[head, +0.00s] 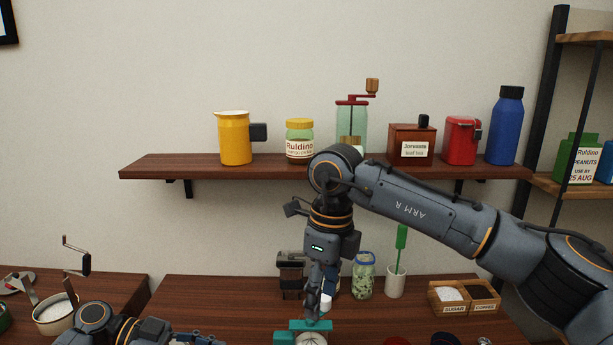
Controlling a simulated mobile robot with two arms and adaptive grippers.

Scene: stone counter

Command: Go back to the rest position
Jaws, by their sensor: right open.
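My right arm comes in from the right, and its wrist hangs down in front of the shelf. My right gripper (316,316) points down, open, with its fingers seen nearly edge-on. Its tips are just over or in front of a teal object (284,339) with a round pale face, cut by the bottom edge; I cannot tell whether they touch. A small white item shows beside the fingers, partly hidden.
A wall shelf (150,167) holds a yellow pitcher (235,138), a jar (299,141), a grinder, a brown box, a red canister and a blue bottle (504,126).

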